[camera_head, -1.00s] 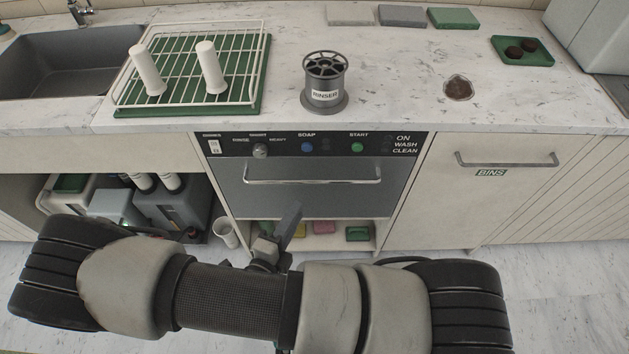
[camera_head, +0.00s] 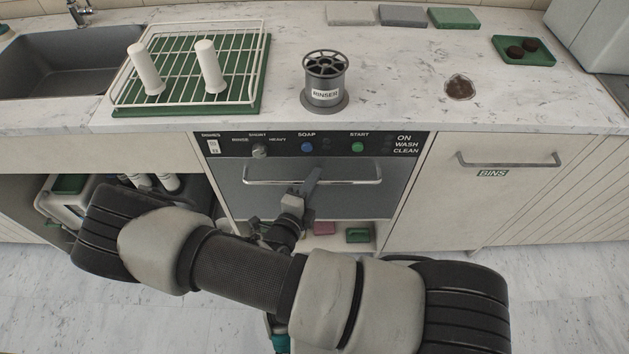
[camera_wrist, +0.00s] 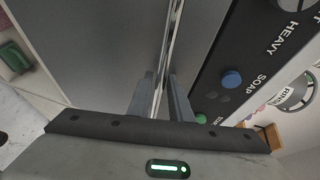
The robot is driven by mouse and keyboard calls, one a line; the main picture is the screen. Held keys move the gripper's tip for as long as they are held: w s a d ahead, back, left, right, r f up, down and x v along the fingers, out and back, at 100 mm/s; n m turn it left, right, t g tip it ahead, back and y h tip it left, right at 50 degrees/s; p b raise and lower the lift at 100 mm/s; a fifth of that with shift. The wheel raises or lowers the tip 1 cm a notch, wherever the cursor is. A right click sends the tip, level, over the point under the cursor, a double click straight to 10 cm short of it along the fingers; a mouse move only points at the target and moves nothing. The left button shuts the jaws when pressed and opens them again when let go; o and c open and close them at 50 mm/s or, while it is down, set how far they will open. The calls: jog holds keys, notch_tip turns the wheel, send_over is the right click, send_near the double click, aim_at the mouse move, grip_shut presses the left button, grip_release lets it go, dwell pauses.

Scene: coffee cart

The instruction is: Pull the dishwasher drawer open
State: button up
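The dishwasher drawer (camera_head: 240,200) is a grey front under a black control panel, flush in the counter, closed. Its silver bar handle (camera_head: 350,182) runs across the upper part of the front. My gripper (camera_head: 312,175) is at the middle of the handle in the head view. In the wrist view, the handle (camera_wrist: 174,40) runs up the picture and lines up between the two fingers of my gripper (camera_wrist: 161,92). The fingers stand apart with a gap. I cannot tell whether they touch the bar.
The control panel (camera_head: 335,145) with knob and buttons is just above the handle. A rinser (camera_head: 324,95) and a dish rack (camera_head: 240,100) stand on the counter. A bins door (camera_head: 500,200) is at the right. An open shelf with a green item (camera_head: 358,236) lies below the drawer.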

grip_shut()
